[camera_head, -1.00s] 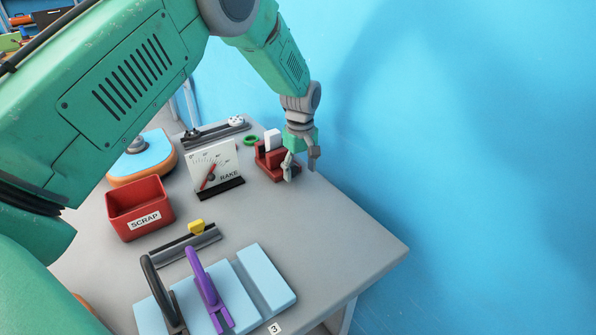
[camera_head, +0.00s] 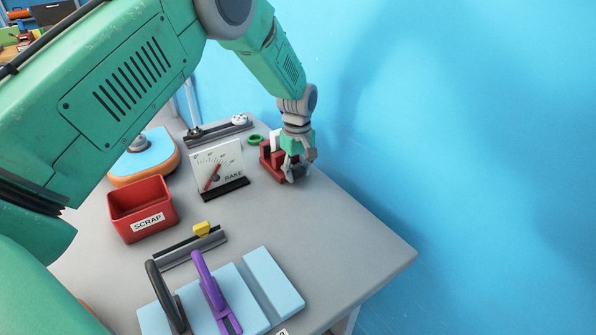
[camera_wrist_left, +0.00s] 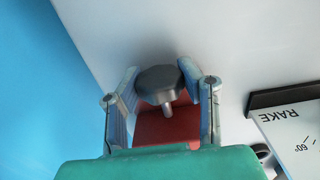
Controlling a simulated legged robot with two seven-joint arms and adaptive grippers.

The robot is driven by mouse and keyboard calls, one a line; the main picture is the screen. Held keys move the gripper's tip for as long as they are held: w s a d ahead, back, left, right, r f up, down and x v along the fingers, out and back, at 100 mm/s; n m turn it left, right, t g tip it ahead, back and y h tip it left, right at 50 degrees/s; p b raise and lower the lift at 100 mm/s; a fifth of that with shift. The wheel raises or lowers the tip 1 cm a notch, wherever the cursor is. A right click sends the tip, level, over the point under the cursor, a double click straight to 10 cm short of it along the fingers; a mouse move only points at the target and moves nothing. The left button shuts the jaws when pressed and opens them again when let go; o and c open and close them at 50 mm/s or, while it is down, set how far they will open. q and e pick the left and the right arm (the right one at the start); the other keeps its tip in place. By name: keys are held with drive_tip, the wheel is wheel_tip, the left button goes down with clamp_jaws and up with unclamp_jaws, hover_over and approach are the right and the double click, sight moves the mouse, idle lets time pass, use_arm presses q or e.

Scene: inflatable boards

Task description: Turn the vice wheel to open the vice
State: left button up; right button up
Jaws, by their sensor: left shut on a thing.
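The red vice (camera_head: 271,160) stands near the back right edge of the grey table, with a white block (camera_head: 276,139) at its jaws. Its dark grey round wheel (camera_wrist_left: 160,81) sits on a short shaft in front of the red body (camera_wrist_left: 166,127) in the left wrist view. My left gripper (camera_head: 299,170) is at the front of the vice, its fingers on both sides of the wheel. In the left wrist view the left gripper (camera_wrist_left: 159,88) is shut on the wheel. The jaw gap is hidden. My right gripper is not in view.
A white dial board marked RAKE (camera_head: 217,166) stands left of the vice. A red SCRAP bin (camera_head: 142,208), a rail with a yellow slider (camera_head: 202,229) and light blue boards (camera_head: 273,280) lie nearer. The right front of the table is clear.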

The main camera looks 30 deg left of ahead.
use_arm(q)
drive_tip(key=shift+a+r, duration=0.1)
drive_tip(key=shift+a, duration=0.05)
drive_tip(key=shift+d+r+t+h+p, duration=0.15)
drive_tip(key=shift+d+t+h+p, duration=0.2)
drive_tip(key=shift+t, duration=0.35)
drive_tip(key=shift+a+t+h, duration=0.15)
drive_tip(key=shift+t+h, duration=0.2)
drive_tip(key=shift+t, duration=0.45)
drive_tip(key=shift+a+f+t+h+b, duration=0.1)
drive_tip(key=shift+f+t+h+b, duration=0.2)
drive_tip(key=shift+t, duration=0.6)
drive_tip(key=shift+r+t+h+b, duration=0.15)
drive_tip(key=shift+t+h+b, duration=0.25)
drive_tip(key=shift+t+b, duration=0.45)
